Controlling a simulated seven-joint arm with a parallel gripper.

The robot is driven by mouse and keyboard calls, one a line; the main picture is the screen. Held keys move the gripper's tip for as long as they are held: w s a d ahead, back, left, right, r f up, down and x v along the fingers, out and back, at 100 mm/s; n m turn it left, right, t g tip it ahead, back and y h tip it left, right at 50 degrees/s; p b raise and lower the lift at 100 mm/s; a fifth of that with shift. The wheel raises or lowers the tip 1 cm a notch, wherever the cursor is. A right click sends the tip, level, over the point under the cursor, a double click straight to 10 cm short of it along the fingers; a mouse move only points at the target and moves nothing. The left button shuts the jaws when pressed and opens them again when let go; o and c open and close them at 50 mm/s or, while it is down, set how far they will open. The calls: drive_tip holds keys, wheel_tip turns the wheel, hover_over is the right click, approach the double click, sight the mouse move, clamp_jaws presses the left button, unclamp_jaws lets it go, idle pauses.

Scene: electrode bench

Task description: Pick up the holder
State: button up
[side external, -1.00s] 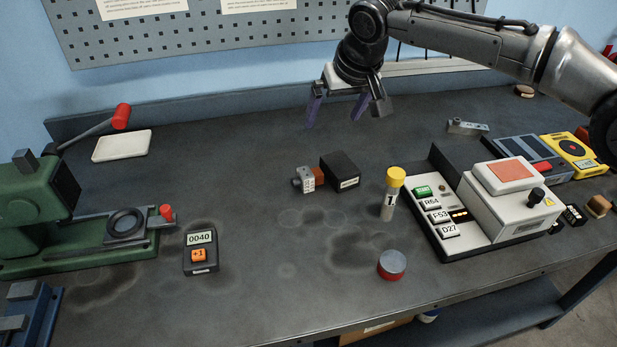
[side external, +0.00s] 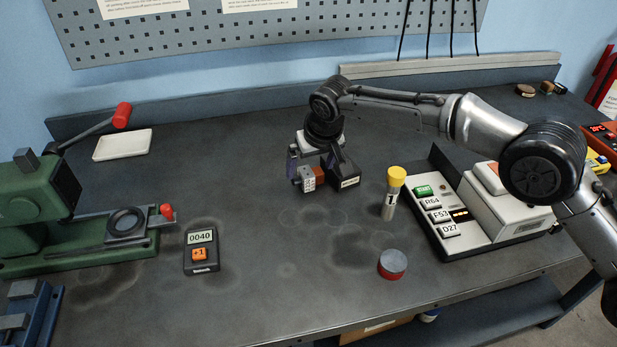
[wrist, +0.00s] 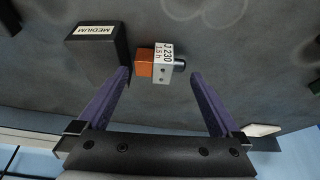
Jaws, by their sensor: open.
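The holder appears to be the small light-grey block (side external: 308,181) with a printed label and an orange-brown part on one side. In the wrist view the holder (wrist: 163,66) also shows a dark rounded end on the right. My gripper (side external: 313,172) is low over it, open, with purple fingers. In the wrist view my gripper (wrist: 160,72) has one finger on each side of the holder, with gaps showing. Whether the fingertips reach down beside it, I cannot tell.
A black box (wrist: 98,52) labelled MEDIUM stands close beside the holder, near one finger. A yellow-capped tube (side external: 389,195) and a red-sided round piece (side external: 392,264) stand to the right. A counter (side external: 201,252) lies front left. The bench (side external: 280,270) in front is clear.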

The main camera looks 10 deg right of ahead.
sight(308, 172)
drive_tip(key=x, duration=0.4)
drive_tip(key=shift+s+f, duration=0.2)
drive_tip(key=shift+f, duration=0.2)
drive_tip(key=shift+r, duration=0.2)
drive_tip(key=shift+c, duration=0.6)
drive_tip(key=shift+w+r, duration=0.15)
drive_tip(key=shift+r, duration=0.2)
drive_tip(key=c, duration=1.4)
drive_tip(key=shift+r, duration=0.1)
clamp_jaws()
drive_tip(key=shift+r, duration=0.1)
